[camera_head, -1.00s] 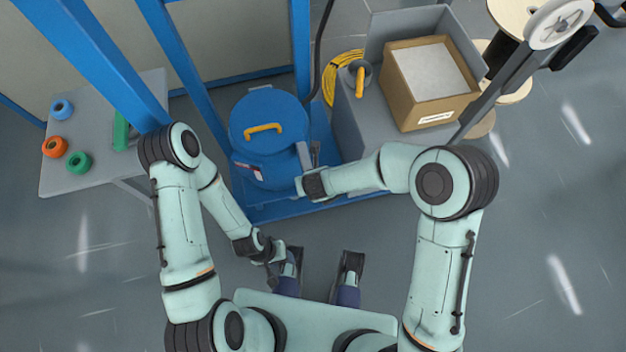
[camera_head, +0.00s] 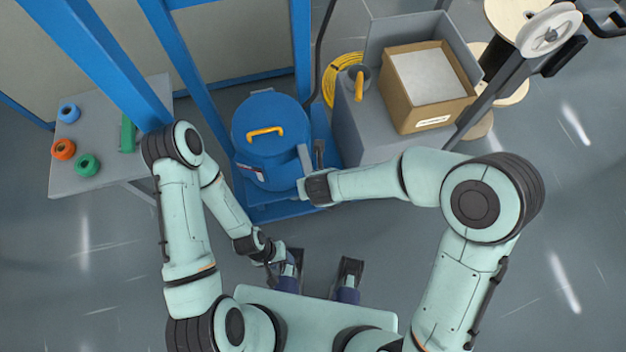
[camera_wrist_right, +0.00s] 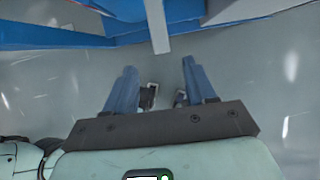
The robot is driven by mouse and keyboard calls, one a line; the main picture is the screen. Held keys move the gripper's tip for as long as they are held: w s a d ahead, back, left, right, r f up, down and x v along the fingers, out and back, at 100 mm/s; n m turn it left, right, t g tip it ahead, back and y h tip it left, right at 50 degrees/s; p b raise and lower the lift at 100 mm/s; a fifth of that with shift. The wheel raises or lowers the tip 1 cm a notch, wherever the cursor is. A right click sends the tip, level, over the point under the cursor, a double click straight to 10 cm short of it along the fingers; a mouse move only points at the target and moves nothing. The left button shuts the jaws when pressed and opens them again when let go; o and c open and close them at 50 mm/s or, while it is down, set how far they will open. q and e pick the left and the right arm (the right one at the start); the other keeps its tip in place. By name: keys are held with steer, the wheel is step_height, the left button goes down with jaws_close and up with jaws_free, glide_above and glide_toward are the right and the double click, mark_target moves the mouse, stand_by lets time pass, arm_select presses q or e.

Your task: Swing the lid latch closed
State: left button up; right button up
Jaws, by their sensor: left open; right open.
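A blue drum with a round lid (camera_head: 270,112) and an orange handle (camera_head: 265,131) stands left of centre in the head view. A grey bar (camera_head: 304,158), which looks like the lid latch, stands at the drum's right side. In the right wrist view a grey bar (camera_wrist_right: 159,28) hangs ahead of and between the blue fingers. My right gripper (camera_wrist_right: 158,66) is open and empty; it also shows just below the bar in the head view (camera_head: 304,188). I cannot tell whether they touch. My left gripper (camera_head: 279,268) is open, low and away from the drum.
A grey cabinet with a cardboard box (camera_head: 402,105) stands right of the drum, close to my right forearm. A yellow cable coil (camera_head: 329,85) lies behind. Blue frame posts rise left of the drum. A grey table (camera_head: 75,185) with small coloured rolls is at left.

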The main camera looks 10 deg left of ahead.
steer(key=p+v, duration=0.1)
steer(key=v, duration=0.3)
steer(key=shift+r, duration=0.2)
steer(key=shift+s, duration=0.15)
stand_by(0.3)
